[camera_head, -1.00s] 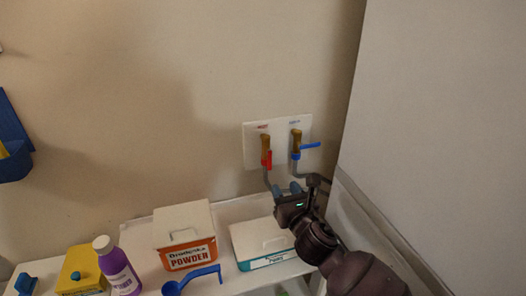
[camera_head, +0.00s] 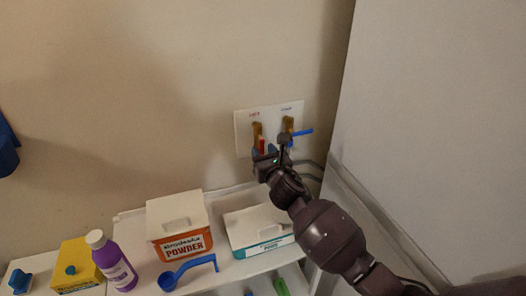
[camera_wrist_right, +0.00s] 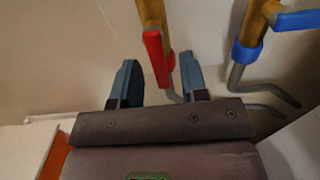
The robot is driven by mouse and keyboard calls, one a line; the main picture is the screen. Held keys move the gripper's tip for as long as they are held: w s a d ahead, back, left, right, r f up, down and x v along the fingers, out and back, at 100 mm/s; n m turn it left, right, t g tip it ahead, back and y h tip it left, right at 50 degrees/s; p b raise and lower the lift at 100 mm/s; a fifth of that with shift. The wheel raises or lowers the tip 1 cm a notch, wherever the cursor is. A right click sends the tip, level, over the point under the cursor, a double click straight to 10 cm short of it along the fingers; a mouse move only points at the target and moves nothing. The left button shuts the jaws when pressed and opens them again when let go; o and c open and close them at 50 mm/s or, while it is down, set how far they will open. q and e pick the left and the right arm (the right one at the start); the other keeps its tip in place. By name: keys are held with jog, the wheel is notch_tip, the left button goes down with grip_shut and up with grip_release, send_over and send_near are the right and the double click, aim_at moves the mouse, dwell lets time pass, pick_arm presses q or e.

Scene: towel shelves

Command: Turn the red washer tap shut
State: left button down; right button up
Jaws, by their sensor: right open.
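The red washer tap has a brass body with a red lever (camera_head: 262,144) that points down along its pipe. In the right wrist view the red lever (camera_wrist_right: 157,57) hangs just beyond the gap between the fingertips. My right gripper (camera_head: 264,152) is open, just below the red lever, with its blue-grey fingers pointing up at it. The fingers show in the right wrist view (camera_wrist_right: 158,77), one on each side of the lever's line; contact cannot be told. My left gripper is not in view.
The blue tap's lever (camera_head: 302,132) sticks out to the right beside the red one. Both are on a white wall plate (camera_head: 243,125). Below, a shelf holds a powder box (camera_head: 180,220), a white-and-teal box (camera_head: 258,228), a blue scoop (camera_head: 187,270) and a purple bottle (camera_head: 117,265). A tall pale panel (camera_head: 430,130) stands at right.

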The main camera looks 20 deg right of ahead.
jog(key=shift+w, duration=0.4)
grip_shut()
jog(key=shift+a+m, duration=0.1)
jog(key=shift+m, duration=0.2)
jog(key=shift+a+r+m+p, duration=0.25)
jog(key=shift+a+r+m, duration=0.25)
jog(key=shift+m, duration=2.35)
jog(key=shift+a+r+m+p, duration=0.2)
jog(key=shift+a+r+m, duration=0.3)
jog(key=shift+m, duration=2.4)
jog(key=shift+a+r+m+p, duration=0.25)
jog(key=shift+a+r+m, duration=0.25)
jog(key=shift+m, duration=2.35)
jog(key=shift+r, duration=0.1)
